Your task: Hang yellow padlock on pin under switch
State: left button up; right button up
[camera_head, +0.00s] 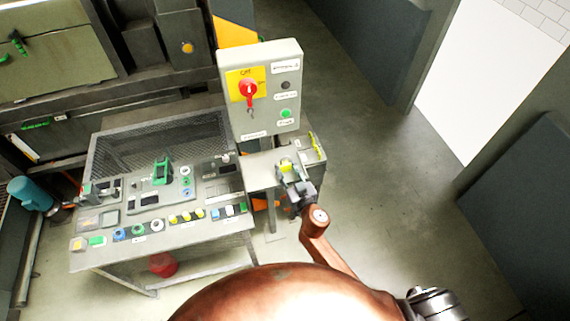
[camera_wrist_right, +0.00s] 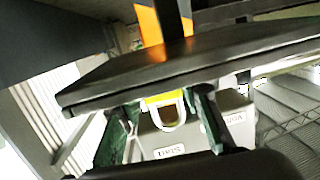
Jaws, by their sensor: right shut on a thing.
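The red rotary switch (camera_head: 247,88) sits on a yellow plate on the front of the grey control box (camera_head: 287,68). A small dark part, perhaps the pin, shows just below its handle; its shape is too small to tell. My right gripper (camera_head: 290,170) is over the small shelf below the box, shut on the yellow padlock (camera_head: 286,163). In the right wrist view the padlock (camera_wrist_right: 163,99) shows as a yellow body with a silver shackle between the fingers of the gripper (camera_wrist_right: 165,115). The padlock is apart from the switch. My left gripper is not in view.
The grey shelf (camera_head: 259,176) has a holder with a yellow item (camera_head: 315,146) at its right. A sloped console (camera_head: 160,220) with several buttons stands to the left. Open floor (camera_head: 385,150) lies to the right.

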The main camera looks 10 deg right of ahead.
jog(key=shift+s+r, duration=0.1)
jog(key=shift+r, duration=0.05)
jog(key=shift+s+r+p, duration=0.5)
jog(key=shift+r+p, duration=0.3)
jog(key=shift+s+r+p, duration=0.45)
jog(key=shift+r+p, duration=0.35)
jog(key=shift+p, duration=0.05)
jog(key=shift+s+r+p, duration=0.5)
jog(key=shift+r+p, duration=0.3)
jog(key=w+a+r+h+p, duration=0.1)
jog(key=a+r+p, duration=0.3)
jog(key=r, duration=0.4)
jog(key=a+r+m+p, duration=0.1)
jog(key=a+r+p, duration=0.4)
jog(key=r+p, duration=0.2)
jog(key=shift+w+a+r+h, duration=0.3)
jog(key=shift+w+r+h, duration=0.1)
jog(key=shift+r, duration=0.45)
jog(key=shift+w+b, duration=0.2)
jog(key=shift+b, duration=0.1)
